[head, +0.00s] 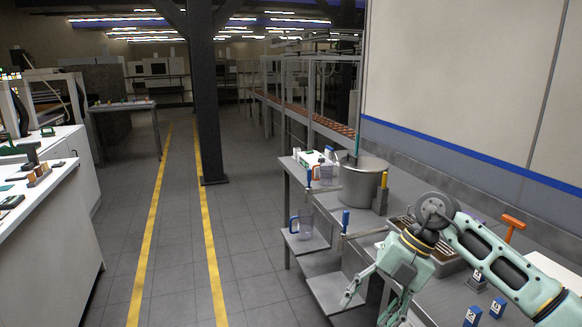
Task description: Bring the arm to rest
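My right arm comes in from the right edge, pale green with dark joints, bent at the elbow over the workbench. Its gripper (366,311) points down and to the left at the bench's near left side, above or beside a low grey shelf. The fingers are spread apart with nothing seen between them. My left arm and gripper are not in view.
The grey workbench holds a large metal pot (361,184), a brown tray partly behind my arm, an orange-handled tool (513,222) and small blue-topped blocks (473,315). A clear jug (304,224) stands on a side shelf. The floor aisle left is clear.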

